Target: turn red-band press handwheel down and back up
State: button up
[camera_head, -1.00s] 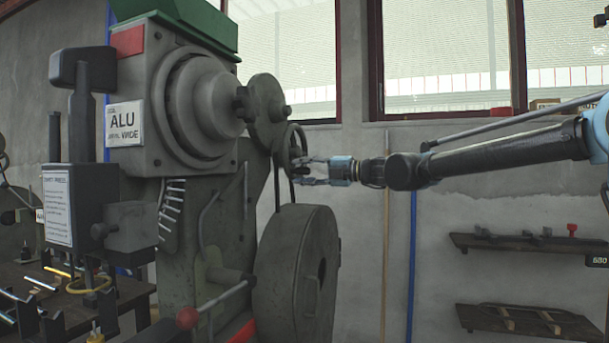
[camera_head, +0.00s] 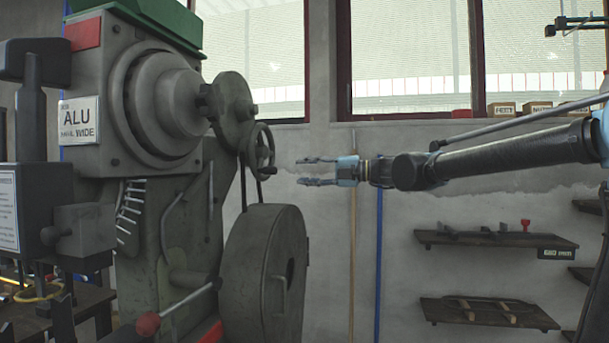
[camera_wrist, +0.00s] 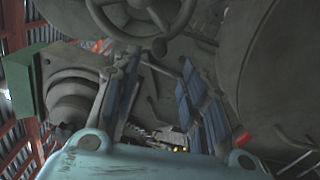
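The press (camera_head: 160,215) with a red band (camera_head: 84,34) and an "ALU" sign fills the left of the head view. Its dark spoked handwheel (camera_head: 262,150) is on its right side, with a small knob near the lower rim. In the wrist view the handwheel (camera_wrist: 145,18) crosses the top edge, partly cut off. My gripper (camera_head: 312,171) is to the right of the handwheel, apart from it, with its fingers spread and nothing between them. The two blue-padded fingers also show in the wrist view (camera_wrist: 160,95), with the wheel beyond their tips.
A big grey flywheel (camera_head: 265,270) is below the handwheel. A red-knobbed lever (camera_head: 148,323) juts from the press front. Shelves (camera_head: 490,240) hang on the wall at right. The space between my gripper and the wheel is clear.

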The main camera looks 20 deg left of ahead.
jog(key=c, duration=0.9)
jog(key=shift+w+f+n, duration=0.15)
jog(key=shift+w+n, duration=0.05)
jog(key=shift+n, duration=0.4)
grip_shut()
jog(key=w+d+f+n, duration=0.1)
jog(key=w+f+n, duration=0.15)
jog(key=n, duration=1.05)
jog(key=w+d+f+n, duration=0.15)
jog(key=w+n, duration=0.25)
jog(key=n, duration=0.9)
jog(key=s+a+r, duration=0.1)
jog(key=s+a, duration=0.4)
jog(key=a, duration=0.5)
jog(key=shift+a+r+g, duration=0.35)
jog(key=shift+g, duration=0.05)
